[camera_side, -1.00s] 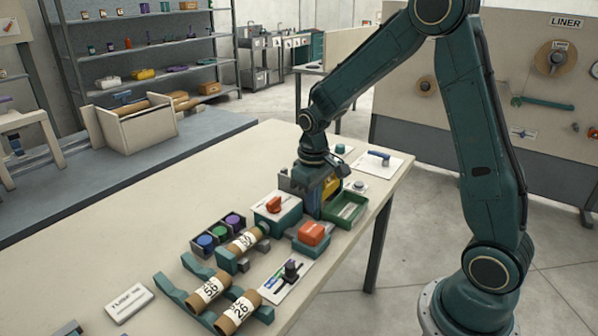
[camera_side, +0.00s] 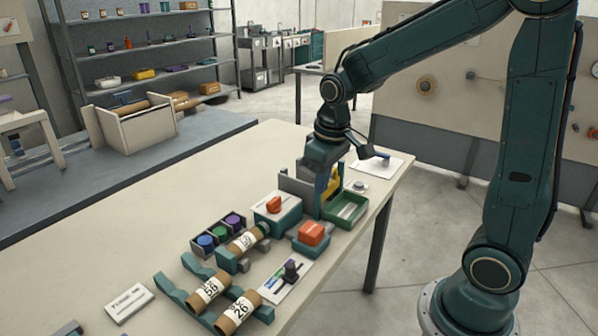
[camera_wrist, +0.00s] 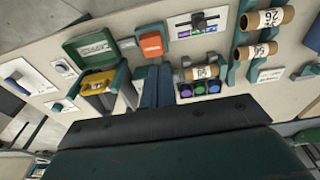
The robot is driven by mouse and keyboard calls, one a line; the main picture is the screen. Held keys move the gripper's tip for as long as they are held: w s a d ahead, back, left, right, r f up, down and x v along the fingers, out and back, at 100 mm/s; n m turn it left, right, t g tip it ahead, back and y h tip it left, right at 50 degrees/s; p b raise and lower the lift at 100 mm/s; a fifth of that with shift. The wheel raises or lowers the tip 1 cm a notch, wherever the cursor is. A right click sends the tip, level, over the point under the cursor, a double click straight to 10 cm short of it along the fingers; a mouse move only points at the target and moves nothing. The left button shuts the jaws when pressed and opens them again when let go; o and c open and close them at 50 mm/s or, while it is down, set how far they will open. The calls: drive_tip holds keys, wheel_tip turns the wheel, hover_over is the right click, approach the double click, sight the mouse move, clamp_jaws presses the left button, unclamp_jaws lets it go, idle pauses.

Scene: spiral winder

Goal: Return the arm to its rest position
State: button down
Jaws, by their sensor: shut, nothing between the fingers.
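My gripper (camera_side: 322,190) points down at the far right part of the workbench, above and in front of the grey-walled station with a yellow part (camera_side: 334,184). In the wrist view, the fingers of my gripper (camera_wrist: 154,72) lie together with nothing between them. The station's yellow part (camera_wrist: 97,84) is to the left of the fingers there. My wrist partly hides the station in the side view.
Near the gripper are a green tray (camera_side: 346,208), a box with a red knob (camera_side: 274,204) and an orange-red block (camera_side: 311,233). Cardboard tubes (camera_side: 208,290) rest on teal cradles, beside colored spools (camera_side: 219,233). The bench's left side (camera_side: 130,235) is mostly clear.

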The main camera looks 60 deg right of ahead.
drive_tip(key=s+a+r+t, duration=0.2)
drive_tip(key=s+r, duration=0.2)
drive_tip(key=s, duration=0.4)
drive_tip(key=s+a+r+t, duration=0.2)
drive_tip(key=s+r, duration=0.3)
drive_tip(key=s, duration=0.3)
drive_tip(key=shift+a, duration=0.4)
